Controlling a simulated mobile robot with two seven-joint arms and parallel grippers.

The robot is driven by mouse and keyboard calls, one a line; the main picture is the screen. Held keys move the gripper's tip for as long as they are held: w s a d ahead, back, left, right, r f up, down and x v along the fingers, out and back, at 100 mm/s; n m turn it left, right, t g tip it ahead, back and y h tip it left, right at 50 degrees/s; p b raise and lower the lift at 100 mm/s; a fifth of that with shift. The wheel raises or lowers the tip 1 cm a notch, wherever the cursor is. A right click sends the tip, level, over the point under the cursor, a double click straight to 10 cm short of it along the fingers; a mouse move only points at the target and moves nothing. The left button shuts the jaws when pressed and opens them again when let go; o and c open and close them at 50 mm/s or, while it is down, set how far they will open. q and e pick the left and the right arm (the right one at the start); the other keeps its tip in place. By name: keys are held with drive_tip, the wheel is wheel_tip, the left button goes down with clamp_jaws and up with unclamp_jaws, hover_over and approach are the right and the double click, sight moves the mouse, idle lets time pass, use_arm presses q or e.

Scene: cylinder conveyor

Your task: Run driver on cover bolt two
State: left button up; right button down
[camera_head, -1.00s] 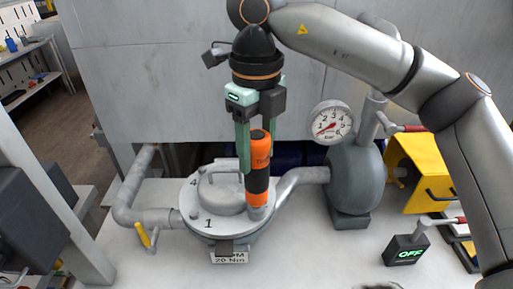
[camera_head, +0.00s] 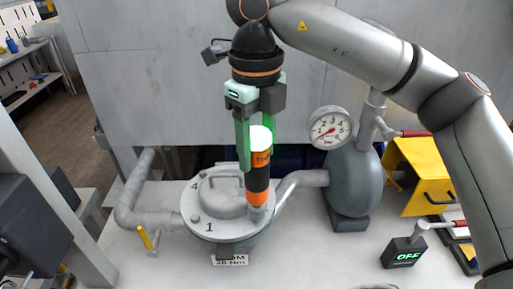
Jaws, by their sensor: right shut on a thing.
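My right gripper (camera_head: 256,135) points down with its green fingers shut on an orange and black driver (camera_head: 258,178). The driver stands upright over the right side of the round cover (camera_head: 202,226); its lower end is at the cover's rim and hides the bolt there. The driver's top glows bright green-white. The numbers 1 and 4 show on the cover; other numbers are hidden. A bolt head (camera_head: 195,219) shows near the 1. The left gripper is not in view.
A pressure gauge (camera_head: 329,128) and grey vessel (camera_head: 354,180) stand right of the cover. A yellow housing (camera_head: 418,172) and a box reading OFF (camera_head: 404,252) are farther right. A pipe with a yellow valve handle (camera_head: 146,238) is at left. A label plate (camera_head: 230,260) lies in front.

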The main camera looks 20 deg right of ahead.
drive_tip(key=shift+r+p, duration=0.35)
drive_tip(key=shift+r, duration=0.45)
